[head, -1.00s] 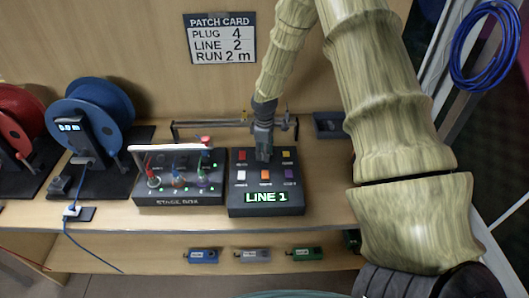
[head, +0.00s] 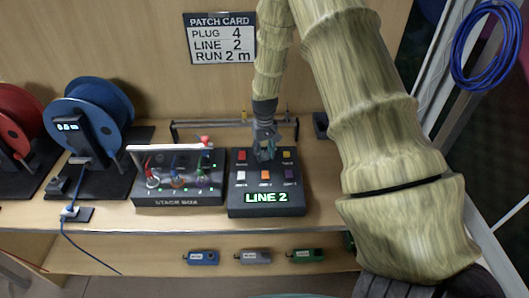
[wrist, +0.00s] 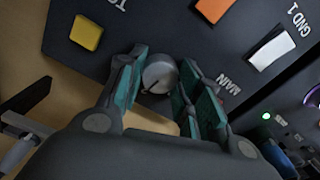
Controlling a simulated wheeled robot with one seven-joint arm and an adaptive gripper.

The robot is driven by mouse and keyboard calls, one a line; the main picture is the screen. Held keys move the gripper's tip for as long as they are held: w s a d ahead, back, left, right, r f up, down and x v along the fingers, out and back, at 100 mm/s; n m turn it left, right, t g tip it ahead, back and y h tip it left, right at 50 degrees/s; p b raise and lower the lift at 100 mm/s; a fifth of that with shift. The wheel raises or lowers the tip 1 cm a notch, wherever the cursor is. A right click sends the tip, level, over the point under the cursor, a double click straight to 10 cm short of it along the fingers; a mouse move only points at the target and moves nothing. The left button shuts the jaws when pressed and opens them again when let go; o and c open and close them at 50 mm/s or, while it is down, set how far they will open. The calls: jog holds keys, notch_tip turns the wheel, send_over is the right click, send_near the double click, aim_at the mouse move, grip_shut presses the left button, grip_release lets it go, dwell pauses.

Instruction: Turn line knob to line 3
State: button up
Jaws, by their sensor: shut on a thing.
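The line knob (wrist: 158,74) is a round grey dial with a dark pointer mark, on the dark control box (head: 251,211). My gripper (wrist: 164,88) has its teal-padded fingers on either side of the knob and is shut on it. In the head view my gripper (head: 266,153) comes down on the back middle of the box and hides the knob. The green display (head: 266,197) on the box front reads LINE 2. The patch card (head: 222,38) on the wall reads plug 4, line 2, run 2 m.
Yellow (wrist: 87,32), orange (wrist: 213,9) and white (wrist: 272,48) buttons lie around the knob. The stage box (head: 177,198) with cables stands just left. Blue (head: 101,108) and red (head: 19,115) reels stand further left. A rail (head: 205,124) runs behind.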

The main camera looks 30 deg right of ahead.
aim_at(264, 153)
jog(key=m, duration=0.4)
jog(key=shift+w+r+m, duration=0.1)
jog(key=shift+r+m, duration=0.05)
jog(key=shift+m, duration=2.65)
jog(key=o, duration=1)
jog(key=shift+o, duration=0.2)
notch_tip(264, 153, up, 12)
